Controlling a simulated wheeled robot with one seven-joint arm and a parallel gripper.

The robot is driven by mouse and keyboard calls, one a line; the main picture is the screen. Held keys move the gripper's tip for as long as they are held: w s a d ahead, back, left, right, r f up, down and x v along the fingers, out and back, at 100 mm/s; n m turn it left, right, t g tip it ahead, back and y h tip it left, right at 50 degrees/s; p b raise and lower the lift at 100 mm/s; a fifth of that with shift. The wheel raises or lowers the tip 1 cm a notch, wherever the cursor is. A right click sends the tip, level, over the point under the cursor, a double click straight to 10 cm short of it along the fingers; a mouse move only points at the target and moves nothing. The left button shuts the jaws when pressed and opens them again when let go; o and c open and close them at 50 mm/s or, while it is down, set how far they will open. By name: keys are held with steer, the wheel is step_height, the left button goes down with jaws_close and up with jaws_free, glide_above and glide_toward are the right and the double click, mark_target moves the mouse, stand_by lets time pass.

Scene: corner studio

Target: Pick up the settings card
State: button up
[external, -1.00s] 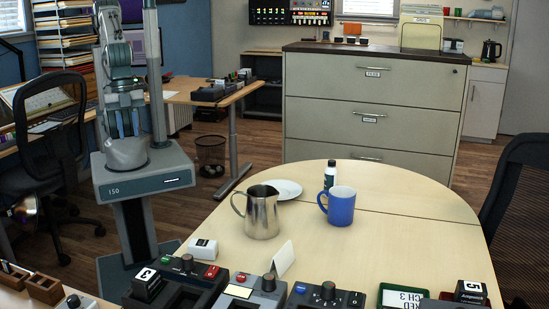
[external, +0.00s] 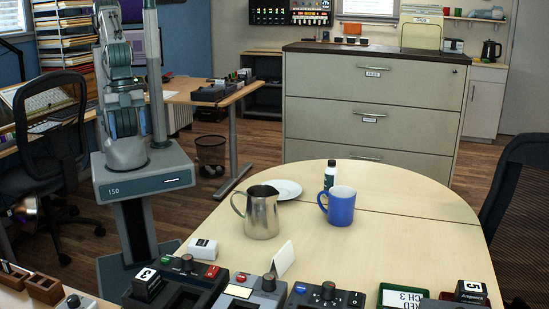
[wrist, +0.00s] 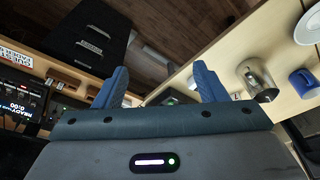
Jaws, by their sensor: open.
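A white folded card (external: 283,258) stands on the near part of the table, behind the control boxes; its face is not readable. I cannot tell for sure which one is the settings card. My gripper (wrist: 160,68) is open and empty in the wrist view, its two blue fingers wide apart with floor beyond them. In the external view my arm is folded up at the left, well away from both cards, and the fingers cannot be made out.
A steel pitcher (external: 262,212), a blue mug (external: 341,205), a dark bottle (external: 330,174) and a white plate (external: 287,189) stand on the table (external: 400,220). A small white box (external: 203,249) and several control boxes (external: 255,292) line its near side. The table's right half is mostly clear.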

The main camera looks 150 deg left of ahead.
steer(key=o, duration=0.6)
steer(key=n+t+y+b, duration=0.1)
steer(key=n+y, duration=0.2)
steer(key=n, duration=0.4)
glide_above(282, 248)
steer(key=s+d, duration=0.2)
steer(key=s, duration=0.2)
step_height(282, 248, down, 11)
steer(key=x, duration=0.6)
steer(key=shift+w+d+f, duration=0.15)
steer(key=shift+w+f, duration=0.15)
steer(key=shift+w, duration=0.1)
steer(key=shift+d+p+x, duration=0.1)
steer(key=shift+p+x, duration=0.25)
steer(key=shift+x, duration=1.25)
steer(key=shift+d+p+x, duration=0.15)
steer(key=shift+p+x, duration=0.2)
steer(key=shift+x, duration=1.25)
